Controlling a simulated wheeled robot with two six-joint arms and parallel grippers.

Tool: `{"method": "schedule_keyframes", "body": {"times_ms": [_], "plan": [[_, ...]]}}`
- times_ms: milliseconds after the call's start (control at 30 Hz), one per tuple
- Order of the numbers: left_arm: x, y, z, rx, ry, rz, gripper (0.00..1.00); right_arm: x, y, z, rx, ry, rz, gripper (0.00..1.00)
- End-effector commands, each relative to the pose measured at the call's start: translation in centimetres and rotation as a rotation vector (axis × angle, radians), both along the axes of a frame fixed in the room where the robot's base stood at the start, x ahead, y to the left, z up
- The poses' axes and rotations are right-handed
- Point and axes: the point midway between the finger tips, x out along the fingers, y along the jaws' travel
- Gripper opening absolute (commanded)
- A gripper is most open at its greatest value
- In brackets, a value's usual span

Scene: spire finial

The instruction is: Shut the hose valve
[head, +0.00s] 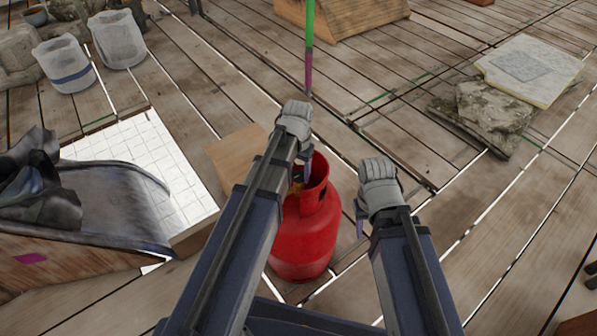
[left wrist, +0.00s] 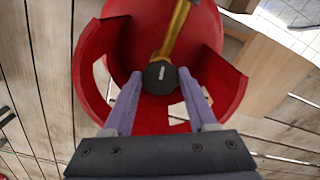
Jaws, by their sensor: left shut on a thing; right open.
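A red gas cylinder (head: 305,238) with a cut-out collar stands upright on the plank floor. In the left wrist view, the black round valve knob (left wrist: 160,76) with a white mark sits inside the red collar (left wrist: 88,62). A yellow-brown hose or stem (left wrist: 178,28) runs from the knob toward the top of that view. My left gripper (head: 307,165) reaches into the collar from above, and its two purple fingers are shut on the knob's sides. In the head view the knob is hidden by my left wrist. My right gripper (head: 361,215) is open and empty, right of the cylinder.
A cardboard-coloured box (head: 233,150) stands close left of the cylinder. A white tiled panel (head: 140,150) and a grey, sheet-like object (head: 110,205) lie further left. Stone slabs (head: 485,112) lie at the right. Floor planks right of the cylinder are clear.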

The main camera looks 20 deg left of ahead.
Motion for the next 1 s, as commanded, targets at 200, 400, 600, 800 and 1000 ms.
{"method": "schedule_keyframes", "body": {"times_ms": [200,400,600,800,1000], "plan": [[0.0,0.06,-0.01,0.0,0.0,-0.114,0.02,0.0,0.0,-0.01,0.0,0.0,0.0,0.45],[0.02,0.08,-0.01,0.0,0.0,-0.173,0.02,0.0,0.0,-0.01,0.0,0.0,0.0,0.45],[0.01,0.09,-0.01,0.0,0.0,-0.195,0.02,0.0,0.0,-0.01,0.0,0.0,0.0,0.45],[0.01,0.09,-0.01,0.0,0.0,-0.199,0.02,0.0,0.0,-0.01,0.0,0.0,0.0,0.45],[0.03,0.09,-0.01,0.0,0.0,-0.198,0.61,0.0,0.0,-0.01,0.0,0.0,0.0,0.45]]}}
